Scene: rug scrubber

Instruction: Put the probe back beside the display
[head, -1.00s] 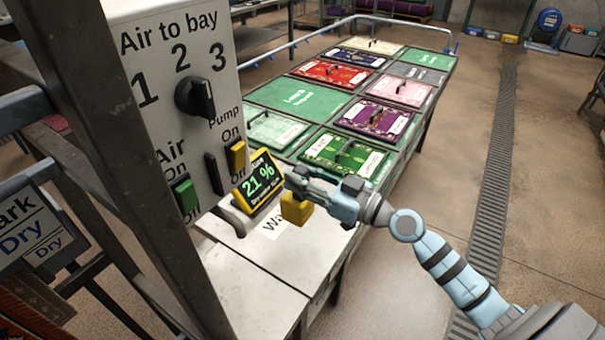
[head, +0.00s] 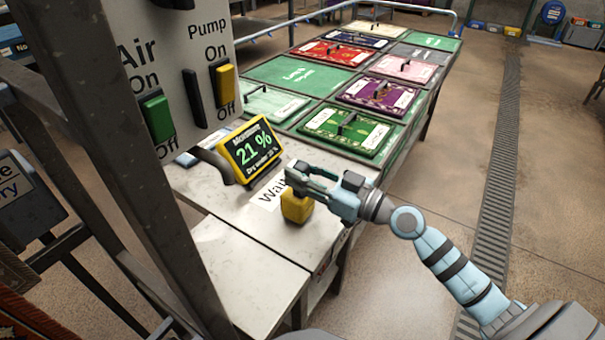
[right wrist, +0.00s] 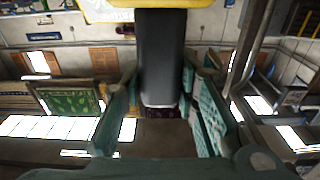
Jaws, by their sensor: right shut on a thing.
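The moisture display (head: 249,150) is a dark screen in a yellow frame. It reads 21 % in green and stands tilted on the pale bench, left of my right gripper in the head view. My right gripper (head: 298,178) is shut on the probe (head: 297,208), whose yellow block hangs below the fingers, apart from the display. I cannot tell whether it touches the bench. In the right wrist view the probe's dark handle (right wrist: 161,60) runs between the green fingers (right wrist: 160,112), with yellow at the top edge. My left gripper is not in view.
A control panel (head: 185,70) with switches and a dark steel post (head: 110,130) stand at the left. The pale bench (head: 225,235) has bare room in front of the display. Several rugs with handles lie on the green table (head: 292,75) behind.

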